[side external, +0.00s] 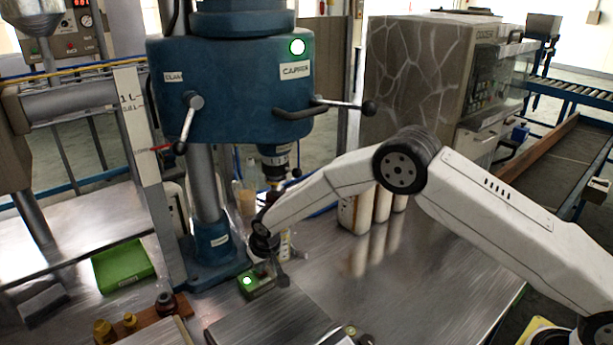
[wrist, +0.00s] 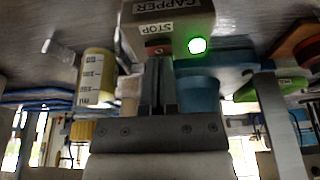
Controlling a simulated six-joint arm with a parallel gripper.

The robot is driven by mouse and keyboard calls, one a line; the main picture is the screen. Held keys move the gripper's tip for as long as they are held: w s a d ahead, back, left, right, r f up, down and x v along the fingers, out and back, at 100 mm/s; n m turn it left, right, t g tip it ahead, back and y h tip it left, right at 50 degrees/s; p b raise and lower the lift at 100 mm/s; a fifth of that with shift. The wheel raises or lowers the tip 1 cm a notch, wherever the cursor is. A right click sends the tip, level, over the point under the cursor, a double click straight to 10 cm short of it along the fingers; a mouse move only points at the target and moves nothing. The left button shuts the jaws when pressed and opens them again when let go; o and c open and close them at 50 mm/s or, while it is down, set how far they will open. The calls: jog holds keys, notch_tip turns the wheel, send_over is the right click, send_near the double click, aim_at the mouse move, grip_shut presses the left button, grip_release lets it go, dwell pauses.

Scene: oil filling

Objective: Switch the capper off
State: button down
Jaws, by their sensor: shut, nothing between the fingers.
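The capper (side external: 230,90) is a blue machine on a column, with a green lamp lit on its front. Its small control box (side external: 262,287) sits on the steel bench by the column foot, also with a lit green lamp. In the wrist view the box (wrist: 165,14) shows the labels CAPPER and STOP, the lit lamp and a red button (wrist: 158,49) below STOP. My gripper (wrist: 158,64) is shut and empty, its fingertips right at the red button; contact cannot be told. In the side view my gripper (side external: 272,264) is at the box, its fingers hard to make out.
A green tray (side external: 122,267) and a wooden rack with caps (side external: 127,322) are on the left. White cylinders (side external: 375,207) stand behind my arm.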

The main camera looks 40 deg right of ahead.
jog(key=shift+f, duration=0.5)
jog(key=shift+r, duration=2.55)
jog(key=shift+s+d+r, duration=0.2)
jog(key=shift+d+r, duration=0.05)
jog(key=s+d+r, duration=0.3)
jog(key=s+d, duration=0.2)
jog(key=s, duration=0.5)
jog(key=s+d+r, duration=0.3)
jog(key=s+d, duration=0.1)
jog(key=s, duration=0.6)
jog(key=s+d+r, duration=0.4)
jog(key=s+d, duration=0.1)
jog(key=s, duration=0.5)
jog(key=shift+s+d+g, duration=0.3)
jog(key=shift+d+g, duration=0.05)
jog(key=shift+g, duration=0.05)
